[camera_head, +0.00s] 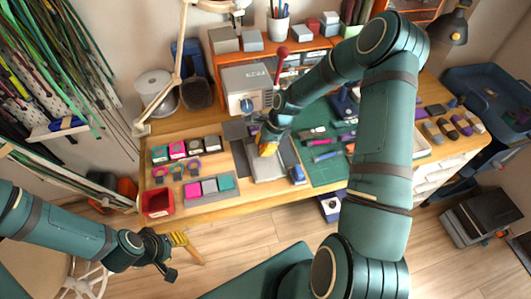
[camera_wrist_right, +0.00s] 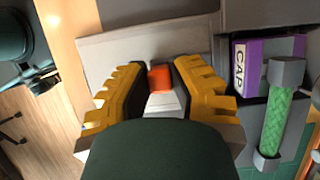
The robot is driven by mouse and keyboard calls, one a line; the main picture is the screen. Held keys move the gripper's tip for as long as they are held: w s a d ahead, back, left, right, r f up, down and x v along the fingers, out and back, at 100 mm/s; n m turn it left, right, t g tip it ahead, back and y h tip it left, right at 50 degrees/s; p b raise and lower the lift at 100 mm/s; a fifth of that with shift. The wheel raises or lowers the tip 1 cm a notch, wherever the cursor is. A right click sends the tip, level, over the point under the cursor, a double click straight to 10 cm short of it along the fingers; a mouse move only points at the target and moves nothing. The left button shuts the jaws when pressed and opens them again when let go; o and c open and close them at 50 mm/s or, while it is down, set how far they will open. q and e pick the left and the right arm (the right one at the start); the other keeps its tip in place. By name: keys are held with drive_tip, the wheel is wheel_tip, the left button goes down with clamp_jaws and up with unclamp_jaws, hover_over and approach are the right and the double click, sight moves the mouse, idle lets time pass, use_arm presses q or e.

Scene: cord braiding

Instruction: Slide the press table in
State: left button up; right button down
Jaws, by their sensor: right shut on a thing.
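The grey press (camera_head: 247,83) stands at the back of the wooden bench, with a red-knobbed lever (camera_head: 282,52). A flat light-grey plate, seemingly the press table (camera_head: 270,167), lies in front of it; it also shows in the right wrist view (camera_wrist_right: 150,45). My right gripper (camera_head: 268,148) is over this plate. In the right wrist view its yellow fingers (camera_wrist_right: 160,85) are closed on a small orange-red piece (camera_wrist_right: 160,77). Whether that piece is fixed to the plate is hidden. My left gripper (camera_head: 160,252) hangs off the bench's front left; its finger opening is unclear.
A green cutting mat (camera_head: 325,172) with tools lies right of the plate. A red bin (camera_head: 158,203) and several coloured blocks lie at the left.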

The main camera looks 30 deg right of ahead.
drive_tip(key=c, duration=0.8)
unclamp_jaws()
drive_tip(key=shift+w, duration=0.1)
drive_tip(key=shift+r, duration=0.1)
drive_tip(key=v, duration=1.1)
drive_tip(key=shift+d+r, duration=0.3)
drive_tip(key=shift+r, duration=0.05)
